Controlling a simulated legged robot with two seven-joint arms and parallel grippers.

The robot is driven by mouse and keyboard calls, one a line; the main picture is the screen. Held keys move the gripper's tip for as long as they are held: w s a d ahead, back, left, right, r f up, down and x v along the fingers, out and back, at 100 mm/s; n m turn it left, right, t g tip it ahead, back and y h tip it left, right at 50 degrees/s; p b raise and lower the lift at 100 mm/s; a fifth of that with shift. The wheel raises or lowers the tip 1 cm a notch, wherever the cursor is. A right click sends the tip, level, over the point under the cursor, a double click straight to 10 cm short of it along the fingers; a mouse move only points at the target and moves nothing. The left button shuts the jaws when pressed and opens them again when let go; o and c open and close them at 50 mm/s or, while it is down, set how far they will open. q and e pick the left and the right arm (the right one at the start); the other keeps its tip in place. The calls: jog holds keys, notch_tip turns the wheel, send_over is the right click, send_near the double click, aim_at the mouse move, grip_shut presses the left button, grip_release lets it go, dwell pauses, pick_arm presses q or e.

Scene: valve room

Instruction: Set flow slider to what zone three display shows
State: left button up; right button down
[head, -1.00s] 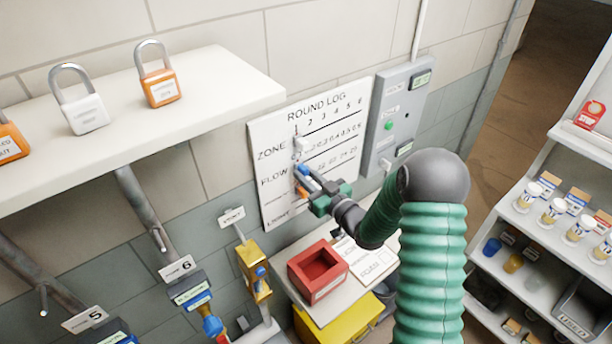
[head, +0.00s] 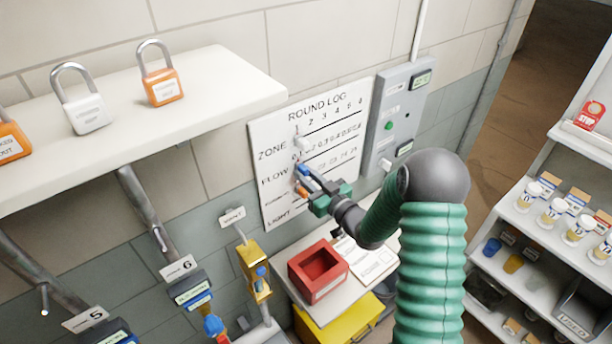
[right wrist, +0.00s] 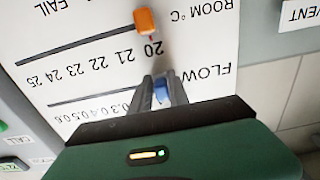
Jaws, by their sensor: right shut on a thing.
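The round log board (head: 278,135) hangs on the wall with printed ZONE, FLOW and lower rows. My right gripper (head: 307,181) is at the board's left part, at the FLOW row. In the right wrist view the gripper (right wrist: 164,88) is shut on the blue flow slider (right wrist: 161,93), near the low-number end of its line. An orange slider (right wrist: 145,20) sits at 20 on the ROOM °C line, apart from the fingers. No display marked zone three can be made out. My left gripper is not in view.
A grey panel (head: 388,110) with a green button is right of the board. Displays labelled 5 (head: 118,337) and 6 (head: 190,292) are at lower left. A shelf with padlocks (head: 162,86) juts out at upper left. A red bin (head: 318,270) stands below the board.

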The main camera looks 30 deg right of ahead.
aim_at(311, 162)
jog(key=shift+f, duration=0.1)
jog(key=d+b, duration=0.1)
jog(key=d, duration=0.2)
jog(key=shift+w+d, duration=0.15)
jog(key=shift+d, duration=0.65)
jog(key=c, duration=1.3)
grip_release()
jog(key=s+b, duration=0.1)
jog(key=s, duration=0.4)
jog(key=s+d+b, duration=0.1)
jog(key=s, duration=0.5)
jog(key=s+b, duration=0.2)
jog(key=s, duration=0.3)
jog(key=shift+s+d, duration=0.2)
jog(key=shift+s, duration=0.15)
jog(key=shift+w+f, duration=0.1)
